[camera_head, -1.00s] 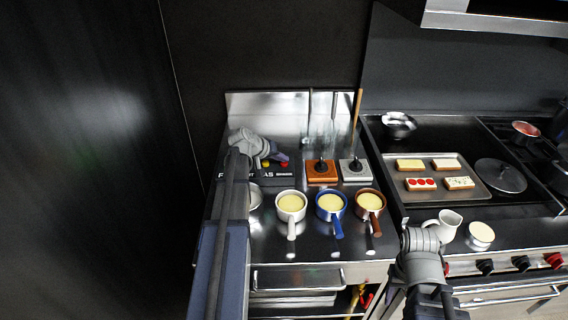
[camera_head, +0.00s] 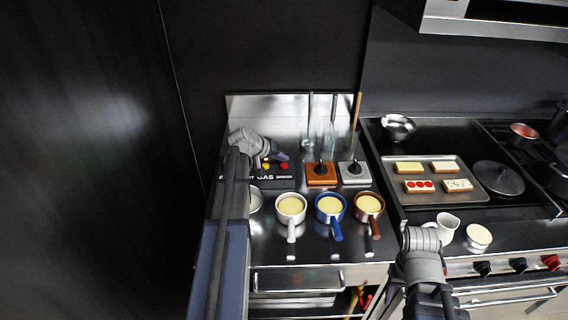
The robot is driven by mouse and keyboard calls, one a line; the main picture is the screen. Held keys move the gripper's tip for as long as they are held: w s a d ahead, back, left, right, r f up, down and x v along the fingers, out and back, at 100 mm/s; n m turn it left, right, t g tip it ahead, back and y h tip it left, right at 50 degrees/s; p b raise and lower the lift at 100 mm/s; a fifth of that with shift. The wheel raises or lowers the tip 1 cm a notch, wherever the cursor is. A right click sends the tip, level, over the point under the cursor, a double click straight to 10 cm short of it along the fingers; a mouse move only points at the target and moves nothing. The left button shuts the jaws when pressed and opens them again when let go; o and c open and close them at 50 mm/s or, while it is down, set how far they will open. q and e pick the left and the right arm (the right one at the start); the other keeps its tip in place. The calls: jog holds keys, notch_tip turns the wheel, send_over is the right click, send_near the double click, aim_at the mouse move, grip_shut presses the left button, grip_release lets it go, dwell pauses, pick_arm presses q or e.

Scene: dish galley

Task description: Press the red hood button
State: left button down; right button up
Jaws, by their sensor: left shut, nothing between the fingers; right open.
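A small dark panel lettered "GAS" (camera_head: 266,178) sits at the back left of the counter. A red button (camera_head: 284,166) shows on it, with a yellow button (camera_head: 266,165) just to its left. My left gripper (camera_head: 268,154) is shut and empty, close above and to the left of these buttons. Its arm hides the left part of the panel. I cannot tell whether the fingertips touch anything, but the red button is in plain view. My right gripper (camera_head: 421,236) is open, low at the right by the white jug.
Several handled pots, including a white pot (camera_head: 291,208) and a blue pot (camera_head: 331,207), stand in front of the panel. An orange block (camera_head: 321,180) and a grey block (camera_head: 354,176) are to its right. A white jug (camera_head: 448,222) stands near my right gripper.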

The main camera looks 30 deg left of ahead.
aim_at(282, 166)
pick_arm(q)
notch_tip(282, 166, up, 5)
jog(key=p, duration=0.5)
dwell(0.5)
dwell(0.5)
